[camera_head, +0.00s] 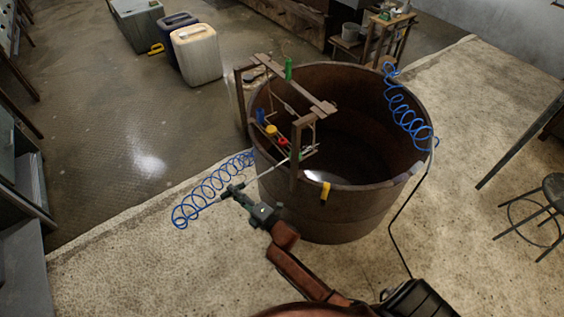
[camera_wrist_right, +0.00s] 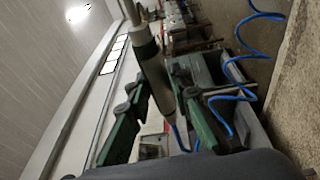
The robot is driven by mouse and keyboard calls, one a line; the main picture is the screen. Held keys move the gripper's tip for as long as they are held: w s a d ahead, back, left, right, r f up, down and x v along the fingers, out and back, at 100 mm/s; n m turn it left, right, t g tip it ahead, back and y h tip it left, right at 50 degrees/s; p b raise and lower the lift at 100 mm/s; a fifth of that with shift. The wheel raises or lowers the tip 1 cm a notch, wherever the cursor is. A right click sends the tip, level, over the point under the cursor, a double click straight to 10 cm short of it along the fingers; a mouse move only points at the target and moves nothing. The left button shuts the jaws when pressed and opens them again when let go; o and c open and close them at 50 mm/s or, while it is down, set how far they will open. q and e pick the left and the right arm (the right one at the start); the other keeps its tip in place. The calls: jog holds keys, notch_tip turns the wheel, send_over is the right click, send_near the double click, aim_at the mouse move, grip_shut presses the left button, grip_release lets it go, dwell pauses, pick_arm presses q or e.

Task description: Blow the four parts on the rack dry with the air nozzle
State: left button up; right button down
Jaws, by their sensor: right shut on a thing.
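My right gripper (camera_head: 234,191) is shut on the air nozzle (camera_head: 270,171), left of the vat's front rim. The nozzle's thin tube points up and right toward the lower part of the wooden rack (camera_head: 297,82). In the right wrist view the nozzle's grey body (camera_wrist_right: 154,75) is between the green fingers (camera_wrist_right: 160,118). Small coloured parts sit in a row on the rack: blue (camera_head: 261,117), yellow (camera_head: 271,131), red (camera_head: 283,141) and green, partly behind the tube. The tube's tip looks near the red and green parts; its exact gap is unclear. My left gripper is not in view.
The rack stands at a large rusty vat (camera_head: 340,215). Blue coiled hose (camera_head: 200,195) hangs left of the nozzle; another blue coil (camera_head: 408,112) hangs at the vat's right. Canisters (camera_head: 197,54) and a stool (camera_head: 553,190) stand clear.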

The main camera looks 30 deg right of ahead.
aim_at(225, 197)
jog(key=shift+a+r, duration=0.1)
jog(key=shift+a+r+p, duration=0.45)
jog(key=shift+a+r, duration=0.25)
jog(key=shift+a, duration=0.25)
jog(key=shift+a+r+p, duration=0.45)
jog(key=shift+a+r, duration=0.2)
jog(key=shift+a, duration=0.25)
jog(key=shift+s+a+r+p, duration=0.1)
jog(key=shift+a+r+p, duration=0.1)
jog(key=shift+a+r, duration=0.25)
jog(key=shift+a+r+p, duration=0.15)
jog(key=shift+a+r, duration=0.05)
jog(key=shift+a, duration=0.45)
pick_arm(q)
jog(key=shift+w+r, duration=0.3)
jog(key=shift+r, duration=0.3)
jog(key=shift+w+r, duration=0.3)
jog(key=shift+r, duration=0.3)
